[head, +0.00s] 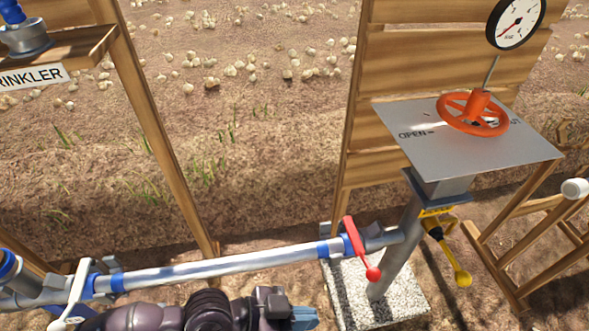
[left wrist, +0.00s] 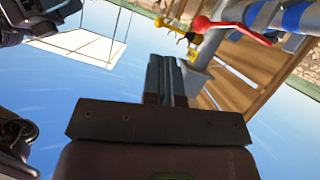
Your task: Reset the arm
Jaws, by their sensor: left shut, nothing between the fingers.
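My left arm lies low in the head view, below the horizontal metal pipe (head: 225,266). My left gripper (head: 306,318) points right at the bottom edge, with its fingers together and nothing between them. The left wrist view shows its closed blue-grey fingers (left wrist: 167,80) with only background behind them. The red-handled lever valve (head: 354,243) is on the pipe, above and right of the gripper and apart from it. It also shows in the left wrist view (left wrist: 232,30). My right gripper is not in view.
An orange handwheel (head: 473,112) sits on a metal plate (head: 420,146) marked OPEN, below a pressure gauge (head: 516,22). A yellow valve handle (head: 445,252) hangs beside the upright pipe. A concrete block (head: 345,291) supports it. Wooden posts (head: 165,130) stand at left; a white-ended handle (head: 575,188) is at right.

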